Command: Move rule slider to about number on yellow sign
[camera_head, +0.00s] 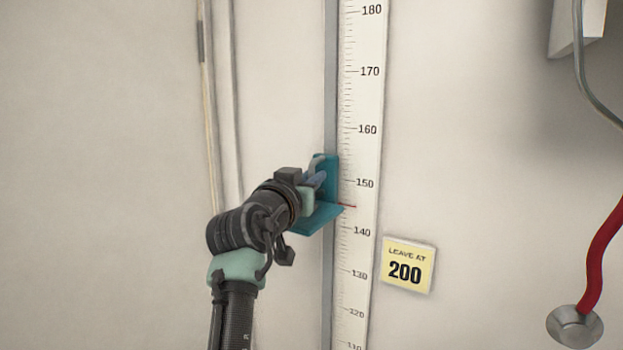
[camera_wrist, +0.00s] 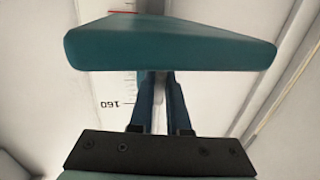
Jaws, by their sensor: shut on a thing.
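The teal rule slider (camera_head: 314,221) sits on the wall-mounted height rule (camera_head: 357,100). Its red pointer line lies at about 145, between the 140 and 150 marks. The yellow sign (camera_head: 408,268) on the wall right of the rule reads "LEAVE AT 200". My gripper (camera_head: 318,180) is at the slider's upper part, shut on it. In the wrist view the slider's flat plate (camera_wrist: 170,45) spans the top, and my gripper (camera_wrist: 158,90) reaches in below it. The fingertips and exact grip are partly hidden. The top visible number in the head view is 180; 200 is out of view.
A red tube (camera_head: 604,250) with a metal disc end (camera_head: 574,326) hangs at the right. A white box (camera_head: 577,25) with a grey cable is at the upper right. Thin pipes (camera_head: 221,100) run down the wall at left. The rule above the slider looks clear.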

